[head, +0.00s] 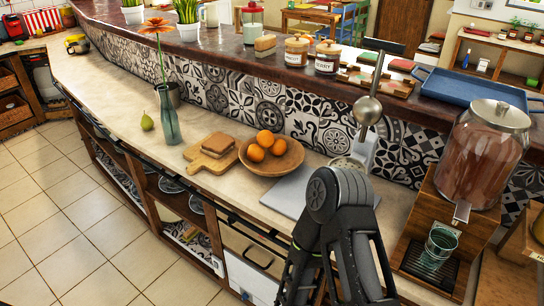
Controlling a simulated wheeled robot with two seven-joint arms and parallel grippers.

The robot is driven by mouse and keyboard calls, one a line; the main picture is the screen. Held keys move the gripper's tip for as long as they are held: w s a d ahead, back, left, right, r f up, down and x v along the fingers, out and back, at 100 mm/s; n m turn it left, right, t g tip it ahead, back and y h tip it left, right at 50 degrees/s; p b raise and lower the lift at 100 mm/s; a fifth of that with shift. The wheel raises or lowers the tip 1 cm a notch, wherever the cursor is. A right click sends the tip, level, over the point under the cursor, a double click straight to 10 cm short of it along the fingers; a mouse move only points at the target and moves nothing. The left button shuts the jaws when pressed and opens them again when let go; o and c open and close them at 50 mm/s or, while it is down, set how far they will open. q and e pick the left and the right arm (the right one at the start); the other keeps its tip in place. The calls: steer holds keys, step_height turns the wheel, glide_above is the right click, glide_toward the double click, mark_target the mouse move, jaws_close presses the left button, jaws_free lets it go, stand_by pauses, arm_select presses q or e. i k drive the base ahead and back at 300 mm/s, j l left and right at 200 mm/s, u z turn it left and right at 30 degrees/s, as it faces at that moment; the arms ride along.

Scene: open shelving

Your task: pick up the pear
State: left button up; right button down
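The green pear (147,122) stands upright on the light countertop (112,88), near its front edge and left of a teal glass vase with an orange flower (168,120). Nothing touches the pear. A dark grey link of one of my arms rises from the bottom, right of centre, far to the right of the pear. No gripper fingers can be made out in the head view.
Right of the vase are a wooden board with bread (212,152) and a wooden bowl of oranges (271,158). A drink dispenser (487,150) stands at the right. A raised, dark-topped ledge with jars (327,58) runs behind. The counter left of the pear is mostly clear.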

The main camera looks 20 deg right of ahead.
mark_target(147, 124)
steer(key=z, duration=0.5)
steer(key=i+j+z, duration=0.15)
steer(key=j+z, duration=0.25)
steer(key=i+j+z, duration=0.1)
steer(key=j+z, duration=0.2)
steer(key=z, duration=0.15)
steer(key=j+z, duration=0.55)
steer(key=j, duration=1)
steer(key=k+j+z, duration=0.15)
steer(key=j, duration=1)
steer(key=i, duration=0.05)
